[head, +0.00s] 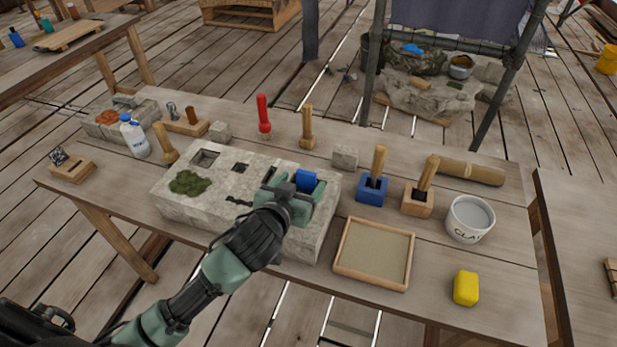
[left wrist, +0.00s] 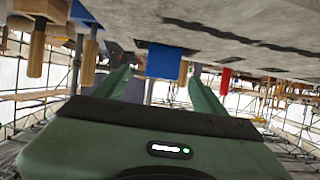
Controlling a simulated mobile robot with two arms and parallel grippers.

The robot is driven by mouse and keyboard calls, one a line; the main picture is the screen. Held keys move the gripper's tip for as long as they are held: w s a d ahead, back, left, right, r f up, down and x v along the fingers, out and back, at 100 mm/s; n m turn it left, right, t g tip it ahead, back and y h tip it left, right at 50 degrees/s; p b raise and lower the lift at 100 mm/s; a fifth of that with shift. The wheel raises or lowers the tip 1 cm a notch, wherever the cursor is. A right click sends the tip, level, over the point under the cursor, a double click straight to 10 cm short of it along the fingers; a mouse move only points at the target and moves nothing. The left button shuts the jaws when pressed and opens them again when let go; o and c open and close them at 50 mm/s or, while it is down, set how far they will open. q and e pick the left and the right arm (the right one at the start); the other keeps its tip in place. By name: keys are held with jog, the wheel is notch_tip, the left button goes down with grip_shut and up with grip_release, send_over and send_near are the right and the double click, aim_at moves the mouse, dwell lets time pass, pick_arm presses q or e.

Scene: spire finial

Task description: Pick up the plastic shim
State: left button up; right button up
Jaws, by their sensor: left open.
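A small blue block, which looks like the plastic shim (head: 306,180), is at the right end of the grey stone block (head: 215,220). It also shows in the left wrist view (left wrist: 164,61), against the stone's face and between the lines of the two fingers. My left gripper (head: 294,190) is open over the stone's right end, its green fingers on either side of the shim. I cannot tell whether a finger touches it. The gripper partly hides the shim's base in the head view. My right gripper is not in view.
Behind the stone stand a red-handled tool (head: 263,114) and a wooden-handled tool (head: 307,128). To the right are a blue holder (head: 372,190), a wooden holder (head: 417,202), a white bucket (head: 470,219), a framed tray (head: 374,253) and a yellow block (head: 466,288).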

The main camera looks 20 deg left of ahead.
aim_at(306, 176)
pick_arm(q)
jog(key=shift+w+a+f+p, duration=0.1)
jog(key=shift+w+p, duration=0.35)
jog(key=shift+w, duration=0.45)
jog(key=x, duration=0.2)
jog(key=shift+w+f, duration=0.2)
jog(key=shift+w, duration=0.15)
jog(key=shift+w+f, duration=0.2)
jog(key=shift+w, duration=0.2)
jog(key=c, duration=1.4)
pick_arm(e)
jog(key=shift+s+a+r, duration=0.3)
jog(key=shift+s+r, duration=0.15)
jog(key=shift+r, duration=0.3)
